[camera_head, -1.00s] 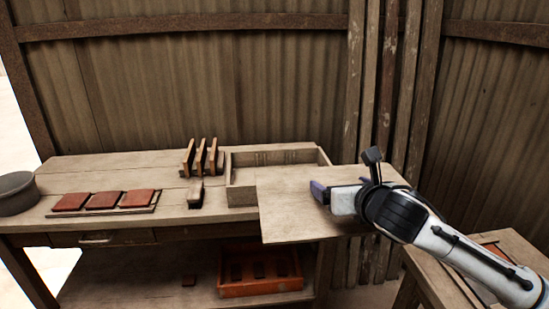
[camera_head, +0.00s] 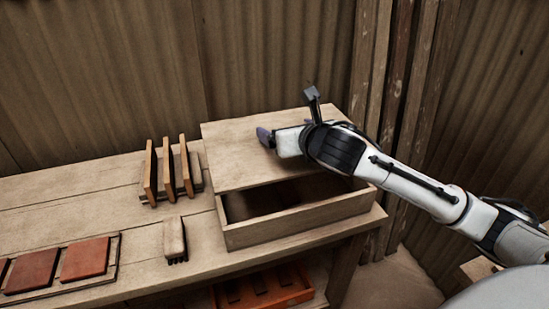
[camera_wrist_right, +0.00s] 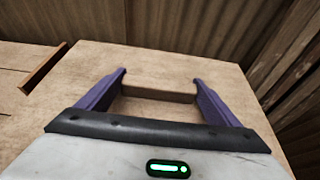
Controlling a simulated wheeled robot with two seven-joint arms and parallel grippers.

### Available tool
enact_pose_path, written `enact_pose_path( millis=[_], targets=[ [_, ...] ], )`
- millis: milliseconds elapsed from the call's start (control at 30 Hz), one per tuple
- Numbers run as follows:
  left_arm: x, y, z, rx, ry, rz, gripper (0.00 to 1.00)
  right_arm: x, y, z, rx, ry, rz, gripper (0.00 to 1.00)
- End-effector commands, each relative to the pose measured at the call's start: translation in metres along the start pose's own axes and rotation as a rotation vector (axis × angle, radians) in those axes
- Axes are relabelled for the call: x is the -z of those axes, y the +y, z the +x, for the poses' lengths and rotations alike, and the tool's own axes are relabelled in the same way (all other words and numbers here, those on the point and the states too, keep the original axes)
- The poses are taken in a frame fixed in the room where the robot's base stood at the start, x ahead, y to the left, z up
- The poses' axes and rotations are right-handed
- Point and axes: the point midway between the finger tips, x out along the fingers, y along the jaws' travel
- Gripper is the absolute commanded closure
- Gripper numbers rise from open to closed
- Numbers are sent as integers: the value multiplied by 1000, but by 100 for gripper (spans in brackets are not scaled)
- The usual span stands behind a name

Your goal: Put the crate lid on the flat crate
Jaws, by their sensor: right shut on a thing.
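The crate lid (camera_head: 235,153) is a flat pale wooden panel. In the head view it lies over the back part of the flat crate (camera_head: 300,219), seemingly at rim height; I cannot tell whether it touches the rim. The crate is a shallow wooden box at the bench's right end. Its front wall and a dark strip of its inside show in front of the lid. My right gripper (camera_head: 268,138) is over the lid, shut on a wooden strip on it. In the right wrist view the purple fingers (camera_wrist_right: 160,88) flank this strip, with the lid (camera_wrist_right: 150,60) around them. My left gripper is not in view.
Red tiles (camera_head: 84,258) lie on a board at the front left. An orange crate (camera_head: 265,290) sits on the lower shelf. A corrugated wall closes the back.

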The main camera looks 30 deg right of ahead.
Motion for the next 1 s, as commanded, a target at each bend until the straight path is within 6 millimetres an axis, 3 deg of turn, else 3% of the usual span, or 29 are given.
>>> enact_pose_path(
  millis=[200, 667, 1000],
  targets=[
    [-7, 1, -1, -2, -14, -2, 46, 37, 0, 15, -1, 2, 2, 55],
    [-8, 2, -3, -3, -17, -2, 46, 80, 0, 33, -1, -1, 2, 55],
    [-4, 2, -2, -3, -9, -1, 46, 84, 0, 35, 0, -5, -1, 55]
  ],
)
